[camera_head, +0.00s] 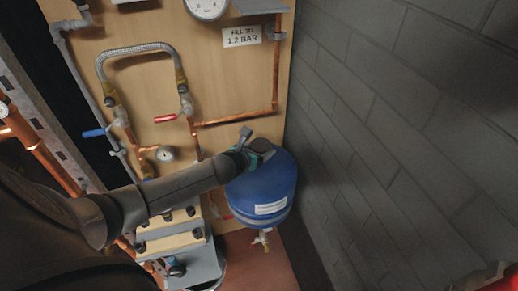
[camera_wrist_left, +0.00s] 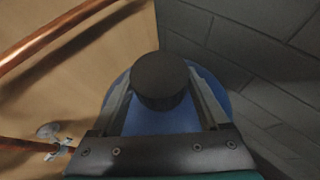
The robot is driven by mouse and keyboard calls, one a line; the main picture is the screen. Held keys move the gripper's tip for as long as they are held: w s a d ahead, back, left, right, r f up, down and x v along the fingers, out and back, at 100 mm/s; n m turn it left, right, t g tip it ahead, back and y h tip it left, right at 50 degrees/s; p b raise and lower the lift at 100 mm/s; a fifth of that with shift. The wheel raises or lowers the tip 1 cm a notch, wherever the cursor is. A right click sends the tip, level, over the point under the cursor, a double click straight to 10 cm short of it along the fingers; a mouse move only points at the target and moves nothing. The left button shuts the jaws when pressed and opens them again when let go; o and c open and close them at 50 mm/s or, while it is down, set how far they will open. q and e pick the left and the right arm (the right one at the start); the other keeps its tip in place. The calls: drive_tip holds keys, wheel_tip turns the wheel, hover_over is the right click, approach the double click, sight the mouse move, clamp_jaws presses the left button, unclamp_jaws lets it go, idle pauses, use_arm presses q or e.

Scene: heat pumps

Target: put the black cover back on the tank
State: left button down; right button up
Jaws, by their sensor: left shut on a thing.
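The blue tank (camera_head: 262,190) stands beside the wooden board, with a white label on its side; its blue top (camera_wrist_left: 150,122) shows below the cover in the left wrist view. My left gripper (camera_head: 258,147) is at the top of the tank, shut on the round black cover (camera_wrist_left: 160,80). The cover lies between its two fingers, over the tank's top; I cannot tell whether it touches the tank. In the head view the cover (camera_head: 260,145) is partly hidden by the fingers. A grey and red part at the bottom right corner seems to be my right gripper, mostly cut off.
A grey block wall (camera_head: 400,130) stands close to the right of the tank. Copper pipes (camera_head: 238,118), a red lever (camera_head: 165,118) and a gauge (camera_head: 165,154) are on the board to the left. A small valve (camera_head: 262,238) hangs below the tank.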

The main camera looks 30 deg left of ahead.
use_arm(q)
drive_tip(key=shift+f+b, duration=0.6)
drive_tip(key=shift+f, duration=0.45)
idle(0.6)
unclamp_jaws()
idle(0.4)
drive_tip(key=shift+p+v, duration=1.3)
drive_tip(key=shift+v, duration=0.25)
drive_tip(key=shift+p+v, duration=1.95)
drive_tip(key=shift+v, duration=0.75)
